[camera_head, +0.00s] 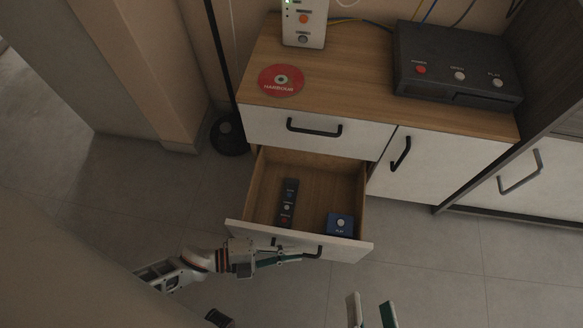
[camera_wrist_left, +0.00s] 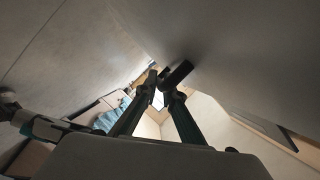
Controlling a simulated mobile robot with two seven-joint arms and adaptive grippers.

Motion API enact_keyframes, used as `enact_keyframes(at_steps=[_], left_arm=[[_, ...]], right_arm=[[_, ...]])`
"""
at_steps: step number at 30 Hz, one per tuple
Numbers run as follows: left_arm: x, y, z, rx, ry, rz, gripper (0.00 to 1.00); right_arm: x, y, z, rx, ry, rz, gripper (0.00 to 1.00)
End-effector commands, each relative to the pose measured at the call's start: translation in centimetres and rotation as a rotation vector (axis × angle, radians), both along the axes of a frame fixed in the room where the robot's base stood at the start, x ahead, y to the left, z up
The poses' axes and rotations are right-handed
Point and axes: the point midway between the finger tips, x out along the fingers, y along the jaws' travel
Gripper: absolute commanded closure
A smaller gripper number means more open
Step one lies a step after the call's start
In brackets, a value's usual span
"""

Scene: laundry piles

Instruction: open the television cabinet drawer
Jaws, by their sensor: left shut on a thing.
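The television cabinet (camera_head: 495,118) has a wooden top and white fronts. Its lower drawer (camera_head: 360,195) is pulled well out, showing a wooden inside with a dark remote (camera_head: 287,203) and a blue box (camera_head: 340,225). The drawer's black handle (camera_head: 312,248) is on its front face. My left gripper (camera_head: 298,256) is at this handle and shut on it, partly hiding it. In the left wrist view the left fingers (camera_wrist_left: 160,82) are close together at a dark bar. My right gripper (camera_head: 371,311) shows at the bottom edge, its fingers apart and empty, in front of the drawer.
The upper drawer (camera_head: 265,127) and the door (camera_head: 435,165) to its right are shut. A red disc (camera_head: 281,80), a white device (camera_head: 304,22) and a black player (camera_head: 457,65) stand on top. A lamp base (camera_head: 229,135) is at left. Floor at right is clear.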

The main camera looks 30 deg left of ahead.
Motion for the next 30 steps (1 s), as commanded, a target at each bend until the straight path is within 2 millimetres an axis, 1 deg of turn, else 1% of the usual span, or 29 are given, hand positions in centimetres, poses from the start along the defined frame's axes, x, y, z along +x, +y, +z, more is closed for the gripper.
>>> enact_keyframes(at_steps=[1,12,13,14,25,28,30], left_arm=[[0.1,0.3,-0.1,0.003,0.000,0.003,1.00],[0.1,0.3,-0.1,0.003,0.000,0.003,1.00],[0.1,0.3,-0.1,0.003,0.000,0.003,0.90],[0.0,0.3,-0.1,0.003,0.000,0.003,0.85],[-0.1,0.3,0.0,0.002,0.001,0.001,0.85],[-0.7,1.1,0.2,0.002,0.001,0.001,0.85],[-1.3,2.0,0.4,0.002,0.001,0.001,0.85]], right_arm=[[0.0,0.0,0.0,0.001,0.000,-0.002,0.60],[0.2,-0.1,0.0,-0.001,-0.002,-0.006,0.60],[0.2,-0.1,0.0,-0.001,-0.002,-0.006,0.60],[0.2,-0.2,0.0,-0.001,-0.002,-0.006,0.60],[0.1,-0.1,0.0,-0.003,-0.001,-0.001,0.60],[0.1,-0.1,0.0,-0.002,-0.001,-0.001,0.60],[0.1,-0.1,0.0,-0.002,-0.002,-0.002,0.60]])
